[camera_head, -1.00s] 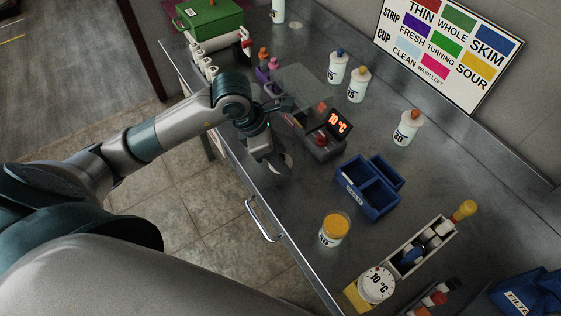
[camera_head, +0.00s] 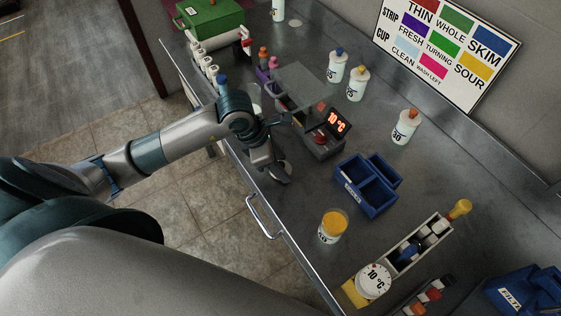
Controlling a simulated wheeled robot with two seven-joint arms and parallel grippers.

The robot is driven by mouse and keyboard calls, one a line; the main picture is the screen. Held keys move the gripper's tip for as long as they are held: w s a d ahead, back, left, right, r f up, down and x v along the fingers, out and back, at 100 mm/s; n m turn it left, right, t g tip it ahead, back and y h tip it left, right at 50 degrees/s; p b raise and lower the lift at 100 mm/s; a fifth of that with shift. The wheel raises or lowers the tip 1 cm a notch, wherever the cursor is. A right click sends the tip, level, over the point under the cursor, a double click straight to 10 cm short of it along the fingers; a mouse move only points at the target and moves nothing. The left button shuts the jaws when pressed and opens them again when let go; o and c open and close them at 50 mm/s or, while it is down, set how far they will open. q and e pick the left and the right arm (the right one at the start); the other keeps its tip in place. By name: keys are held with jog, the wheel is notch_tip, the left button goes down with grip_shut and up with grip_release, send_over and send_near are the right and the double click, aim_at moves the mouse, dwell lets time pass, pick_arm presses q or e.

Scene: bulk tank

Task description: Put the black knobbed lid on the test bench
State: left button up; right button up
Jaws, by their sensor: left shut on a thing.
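My left gripper (camera_head: 275,174) is over the near edge of the steel test bench (camera_head: 300,216), at the middle of the view. It is shut on a small dark thing with a pale rim, which looks like the black knobbed lid (camera_head: 286,169). The fingers and wrist hide most of it, so its knob cannot be made out. I cannot tell whether it touches the bench top. My right gripper is not in view.
A heater block with a lit display (camera_head: 340,122) stands just beyond the gripper. A blue divided bin (camera_head: 367,197) and a yellow-topped jar (camera_head: 334,226) are to the right. Bottles line the back. Bare bench lies between gripper and jar.

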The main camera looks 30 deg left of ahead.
pick_arm(q)
jog(key=shift+f, duration=0.1)
jog(key=shift+f, duration=0.1)
jog(key=o, duration=1)
jog(key=shift+r, duration=0.2)
jog(key=shift+r, duration=0.15)
jog(key=b+v, duration=0.2)
jog(key=v, duration=0.9)
jog(key=shift+s+a+r+b, duration=0.1)
jog(key=shift+r+b, duration=0.3)
